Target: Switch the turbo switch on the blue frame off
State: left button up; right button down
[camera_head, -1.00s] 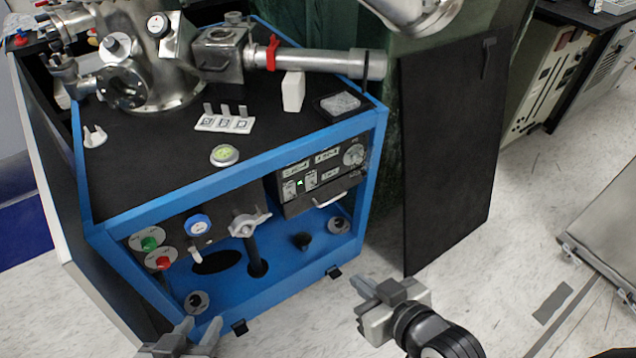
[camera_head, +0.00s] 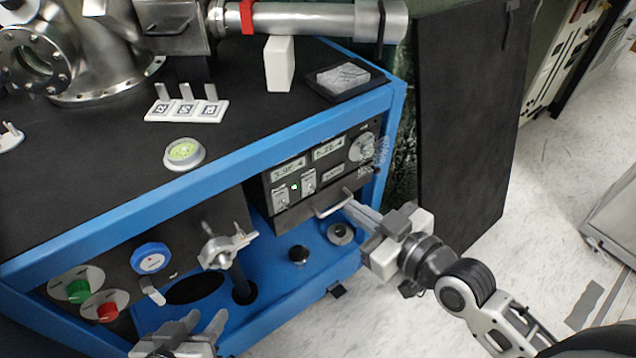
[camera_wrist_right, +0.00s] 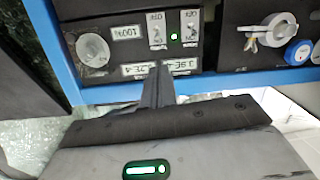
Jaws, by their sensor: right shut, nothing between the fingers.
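The blue frame (camera_head: 190,205) holds a black control panel (camera_head: 262,190) with two lit displays and two small toggle switches, a left one (camera_head: 281,198) and a right one (camera_head: 308,182). A green light (camera_head: 295,187) glows between them. Their labels are too small to tell which is turbo. In the right wrist view the panel appears upside down, with the switches (camera_wrist_right: 157,36) (camera_wrist_right: 189,30) beyond my fingers. My right gripper (camera_head: 352,211) is shut and empty, just right of the panel's lower handle. My left gripper (camera_head: 202,325) is open and empty at the frame's lower front.
A metal handle (camera_head: 333,205) sticks out below the panel. A knob (camera_head: 361,148) sits at its right. A black board (camera_head: 462,130) stands right of the frame.

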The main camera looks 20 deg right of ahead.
aim_at(315, 188)
jog(key=b+x, duration=0.1)
jog(key=x, duration=0.8)
jog(key=shift+w+f+b, duration=0.1)
jog(key=shift+b, duration=0.25)
jog(key=shift+w+a+f, duration=0.1)
jog(key=shift+w+a, duration=0.05)
jog(key=shift+w, duration=0.2)
